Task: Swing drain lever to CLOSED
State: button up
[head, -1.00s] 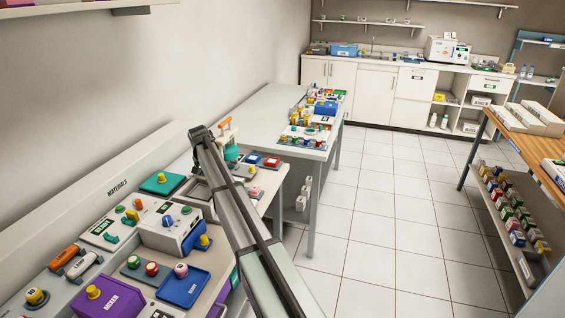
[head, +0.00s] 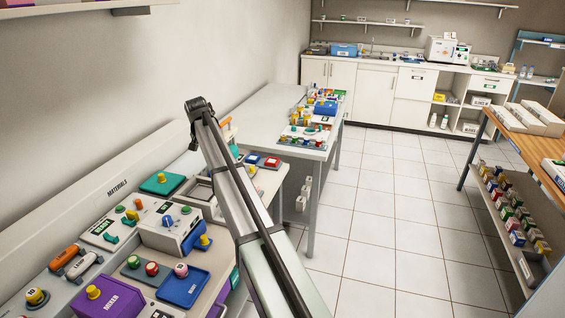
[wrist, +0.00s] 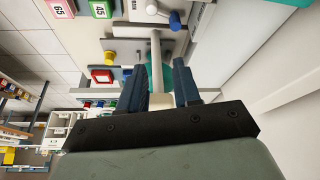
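My gripper (wrist: 160,72) is open in the wrist view, with two dark fingers spread. A pale, straight shaft (wrist: 156,48) runs between the fingers, with a visible gap on each side. A teal round part shows behind the fingers. I see no label naming the shaft as the drain lever, and no OPEN or CLOSED marking is readable. In the head view, an orange handle (head: 228,123) on the left bench is mostly hidden behind my arm. The fingertips are hidden in the head view.
The left bench holds a purple mixer box (head: 112,298), a blue tray (head: 184,287) and a teal pad (head: 162,183). Red (wrist: 102,76) and yellow (wrist: 109,57) pieces lie near the gripper. A second table (head: 262,108) stands beyond. The tiled floor on the right is clear.

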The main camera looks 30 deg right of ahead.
jog(key=s+d+f, duration=0.2)
jog(key=d+f, duration=0.1)
jog(key=d, duration=0.5)
jog(key=s+d+f+m+g, duration=0.1)
jog(key=s+d+f, duration=0.1)
jog(key=d, duration=0.7)
jog(key=s+d+f+m+h, duration=0.1)
jog(key=s+d+f, duration=0.2)
jog(key=d, duration=0.6)
jog(key=shift+f, duration=0.35)
jog(key=shift+d, duration=0.1)
jog(key=w+a+r+n, duration=0.1)
jog(key=w+a+r, duration=0.15)
jog(key=a, duration=0.75)
jog(key=w+a+r+t+y, duration=0.1)
jog(key=w+a+r, duration=0.15)
jog(key=a, duration=0.65)
jog(key=w+a+r+n, duration=0.15)
jog(key=a+r, duration=0.25)
jog(key=a, duration=0.6)
jog(key=x, duration=1.3)
jog(key=shift+w+f, duration=0.1)
jog(key=shift+w, duration=0.4)
jog(key=shift+c, duration=0.5)
